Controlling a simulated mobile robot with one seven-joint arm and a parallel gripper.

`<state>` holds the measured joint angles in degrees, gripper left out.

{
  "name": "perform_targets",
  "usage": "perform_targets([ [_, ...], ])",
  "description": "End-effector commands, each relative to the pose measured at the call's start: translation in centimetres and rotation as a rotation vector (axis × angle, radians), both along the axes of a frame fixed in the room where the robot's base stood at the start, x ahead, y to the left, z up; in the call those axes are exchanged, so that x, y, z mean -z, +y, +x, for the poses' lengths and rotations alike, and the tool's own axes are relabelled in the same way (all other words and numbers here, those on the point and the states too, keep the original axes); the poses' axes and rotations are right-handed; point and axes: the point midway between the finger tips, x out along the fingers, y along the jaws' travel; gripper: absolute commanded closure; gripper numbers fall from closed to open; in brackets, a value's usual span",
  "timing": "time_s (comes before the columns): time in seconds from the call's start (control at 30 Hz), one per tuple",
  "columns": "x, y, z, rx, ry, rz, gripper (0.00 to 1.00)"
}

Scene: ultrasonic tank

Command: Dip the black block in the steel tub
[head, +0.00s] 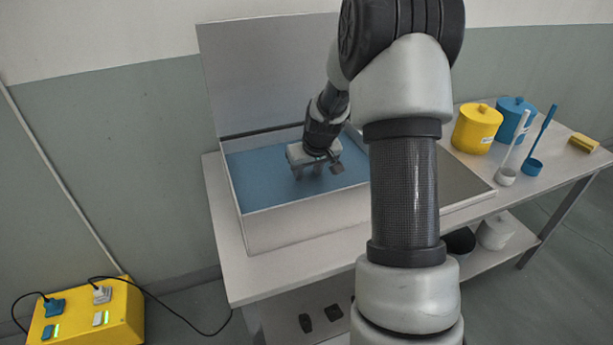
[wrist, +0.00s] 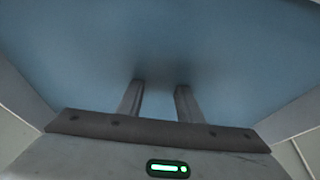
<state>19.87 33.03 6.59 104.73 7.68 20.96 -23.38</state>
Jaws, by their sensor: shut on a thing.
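The steel tub (head: 300,222) stands on the table with its lid (head: 265,75) raised behind it and blue liquid (head: 262,170) inside. My gripper (head: 308,174) is over the tub's interior, fingers pointing down at the liquid. In the wrist view my gripper (wrist: 160,88) has its two fingers a little apart, reaching into the blue. A dim dark patch shows between the fingertips; the black block cannot be made out clearly there. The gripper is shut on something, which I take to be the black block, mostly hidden. The tub's walls (wrist: 295,118) show at both sides.
A yellow power box (head: 90,315) with cables is at lower left. Small dark objects (head: 333,312) lie below the table.

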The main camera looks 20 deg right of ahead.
Motion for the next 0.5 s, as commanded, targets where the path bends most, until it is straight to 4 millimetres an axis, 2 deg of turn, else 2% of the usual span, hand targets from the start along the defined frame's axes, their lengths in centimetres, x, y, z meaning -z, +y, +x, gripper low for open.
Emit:
perform_targets([
  [0.27,-0.2,0.0,0.1,0.0,-0.003,-0.001,0.94],
  [0.5,-1.4,0.0,0.1,0.0,-0.003,-0.001,0.94],
])
